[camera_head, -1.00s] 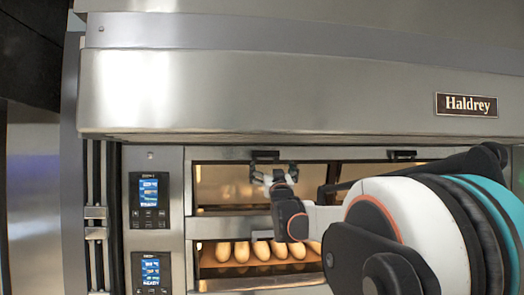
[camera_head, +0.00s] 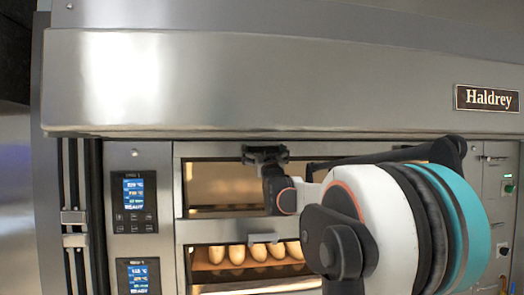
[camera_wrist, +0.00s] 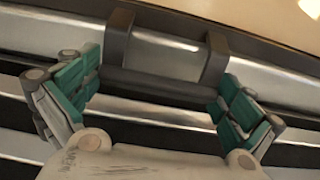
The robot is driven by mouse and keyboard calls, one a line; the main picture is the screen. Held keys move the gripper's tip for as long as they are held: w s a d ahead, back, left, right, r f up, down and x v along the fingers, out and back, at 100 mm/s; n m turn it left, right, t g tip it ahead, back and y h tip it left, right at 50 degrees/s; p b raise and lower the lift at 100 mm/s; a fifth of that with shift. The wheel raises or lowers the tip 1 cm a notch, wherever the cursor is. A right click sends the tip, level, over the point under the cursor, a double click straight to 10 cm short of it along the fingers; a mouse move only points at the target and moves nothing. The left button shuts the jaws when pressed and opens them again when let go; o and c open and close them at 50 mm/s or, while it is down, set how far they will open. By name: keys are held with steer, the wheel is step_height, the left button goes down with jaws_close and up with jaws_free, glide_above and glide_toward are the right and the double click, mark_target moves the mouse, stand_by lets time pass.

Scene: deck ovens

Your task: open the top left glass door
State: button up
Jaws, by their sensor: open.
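The top left glass door (camera_head: 228,172) is a wide dark-framed window with a warm glow behind it, and it looks shut. Its dark bar handle (camera_head: 265,152) sits at its upper edge. In the wrist view the handle (camera_wrist: 160,87) is a dark bar on two posts. My gripper (camera_wrist: 160,92) is open, with one teal-padded finger near each end of the bar. The bar lies across the gap; I cannot tell whether the pads touch it. In the head view my wrist rises just below the handle, and the fingers are hard to make out.
A projecting steel hood (camera_head: 250,85) hangs just above the door. The lower deck shows several loaves (camera_head: 240,254) behind glass, with a light handle (camera_head: 263,238). A control display (camera_head: 134,200) is at left. My arm hides much of the right side.

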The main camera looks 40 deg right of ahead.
steer(key=shift+s, duration=0.1)
steer(key=shift+a, duration=0.1)
steer(key=shift+c, duration=1.1)
steer(key=c, duration=1)
